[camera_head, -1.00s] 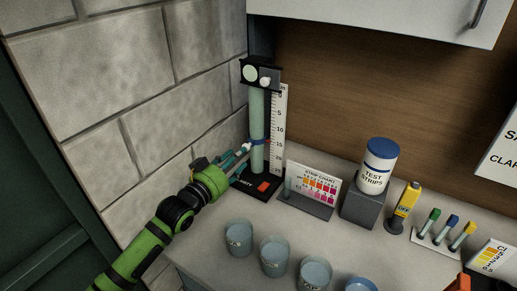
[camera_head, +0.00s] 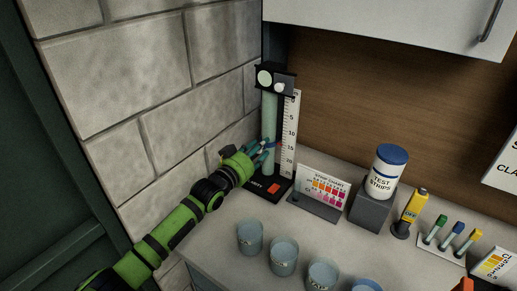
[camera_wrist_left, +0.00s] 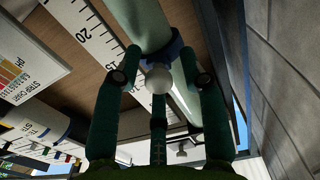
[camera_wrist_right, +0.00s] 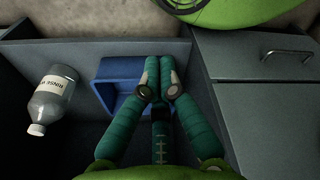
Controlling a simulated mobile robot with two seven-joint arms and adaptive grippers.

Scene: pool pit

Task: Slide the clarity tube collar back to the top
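The clarity tube (camera_head: 269,117) is a tall pale green cylinder standing on a black base (camera_head: 266,190) beside a numbered white scale (camera_head: 290,130). Its blue collar (camera_head: 269,146) sits in the lower half of the tube, near the 15 to 20 marks. In the left wrist view, the collar (camera_wrist_left: 172,48) carries a pale round knob (camera_wrist_left: 158,79). My left gripper (camera_wrist_left: 160,62) is open, its fingers on either side of the knob with gaps visible. In the head view, the left gripper (camera_head: 266,148) is at the collar. My right gripper (camera_wrist_right: 161,62) is shut and empty, away from the tube.
A strip chart (camera_head: 322,187), test strips jar (camera_head: 386,170) and yellow device (camera_head: 411,212) stand to the right. Several cups (camera_head: 284,257) line the counter front. The block wall (camera_head: 140,90) is close on the left. The right wrist view shows a blue bin (camera_wrist_right: 122,88) and a bottle (camera_wrist_right: 53,100).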

